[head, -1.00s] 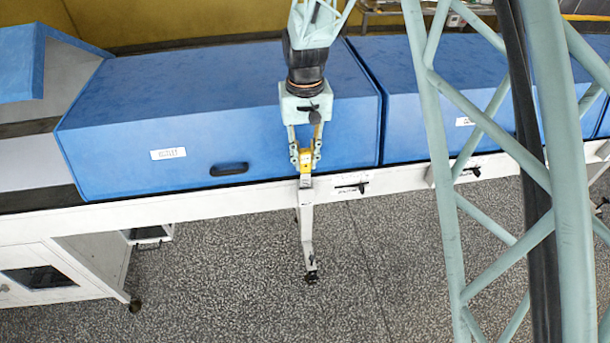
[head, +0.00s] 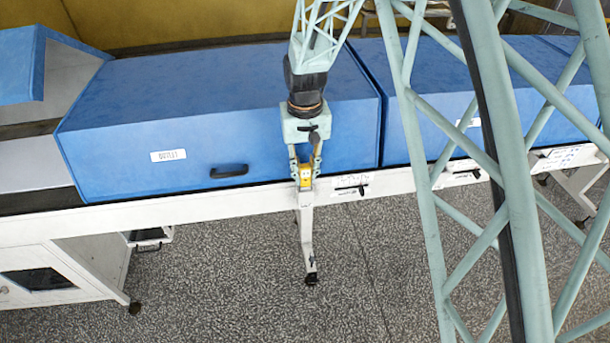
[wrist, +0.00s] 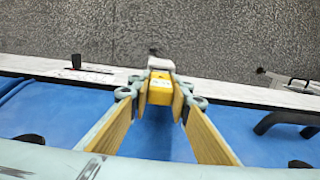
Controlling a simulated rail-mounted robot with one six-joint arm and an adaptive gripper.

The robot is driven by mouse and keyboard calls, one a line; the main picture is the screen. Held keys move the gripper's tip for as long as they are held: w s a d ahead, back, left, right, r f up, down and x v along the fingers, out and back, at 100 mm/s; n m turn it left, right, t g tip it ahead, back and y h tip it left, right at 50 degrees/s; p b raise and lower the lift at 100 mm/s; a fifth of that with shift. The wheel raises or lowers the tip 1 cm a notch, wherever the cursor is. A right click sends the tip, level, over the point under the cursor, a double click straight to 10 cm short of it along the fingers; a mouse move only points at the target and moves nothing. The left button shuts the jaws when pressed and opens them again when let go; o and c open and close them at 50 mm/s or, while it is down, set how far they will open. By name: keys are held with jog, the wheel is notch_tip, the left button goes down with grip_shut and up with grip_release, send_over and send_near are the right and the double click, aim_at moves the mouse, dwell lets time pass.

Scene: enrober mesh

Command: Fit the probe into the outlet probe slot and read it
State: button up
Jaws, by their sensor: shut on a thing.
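My gripper (head: 304,178) is shut on a yellow probe (head: 306,184) at the front of the white rail (head: 240,202). In the wrist view the probe (wrist: 159,90) sits between the two finger pads, with a pale block (wrist: 161,63) at its far end, over the rail's edge. I cannot tell whether the probe touches the rail. The outlet probe slot cannot be made out; the gripper and probe cover that part of the rail. The left blue hood (head: 130,125) bears a white label (head: 168,155) that seems to read OUTLET.
The hood's black handle (head: 229,171) is left of my gripper. A dark lever (head: 351,188) with a small label is on the rail just to the right. A second blue hood (head: 405,115) stands further right. The speckled floor in front is open around a white leg (head: 307,245).

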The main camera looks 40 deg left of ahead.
jog(key=shift+f, duration=0.3)
jog(key=shift+f, duration=0.2)
jog(key=o, duration=1)
jog(key=shift+c, duration=0.2)
jog(key=shift+r, duration=0.2)
jog(key=shift+r, duration=6)
